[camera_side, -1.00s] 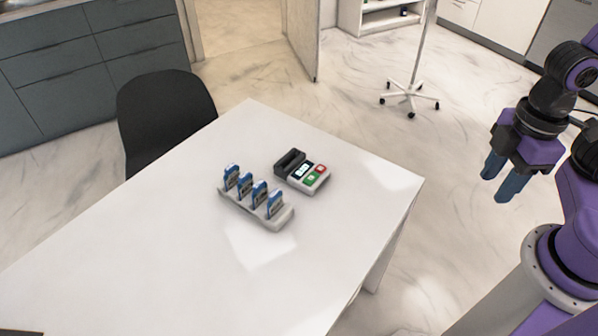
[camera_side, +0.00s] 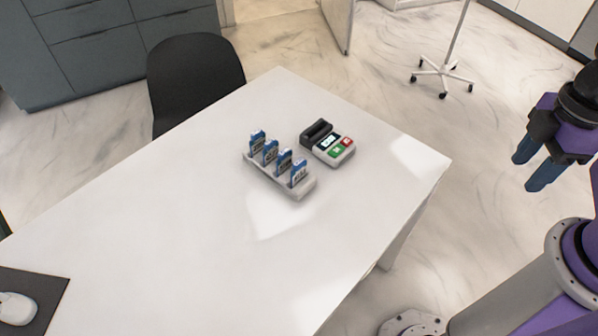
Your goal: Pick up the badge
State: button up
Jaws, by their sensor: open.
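Several blue-and-white badges stand upright in a row in a white rack (camera_side: 307,190) on the white table. The badge (camera_side: 299,173) at the right end is nearest the camera, and another badge (camera_side: 257,142) stands at the left end. I cannot tell which one the task means. Their printed faces are too small to read. My gripper (camera_side: 527,174) is open and empty at the right, with two blue fingers pointing down and left. It is well apart from the badges, beyond the table's right edge.
A small terminal (camera_side: 334,149) with a dark slotted part, a screen and red and green buttons sits just right of the rack. A mouse (camera_side: 17,308) lies on a dark pad (camera_side: 45,290) at lower left. A black chair (camera_side: 195,75) stands behind the table (camera_side: 200,240), whose front is clear.

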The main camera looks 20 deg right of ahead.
jog(key=n, duration=1)
send_over(299, 162)
notch_tip(299, 162, down, 5)
notch_tip(299, 162, down, 11)
jog(key=shift+s+d+r, duration=0.1)
jog(key=shift+d+r, duration=0.05)
jog(key=shift+f, duration=3.1)
grip_shut()
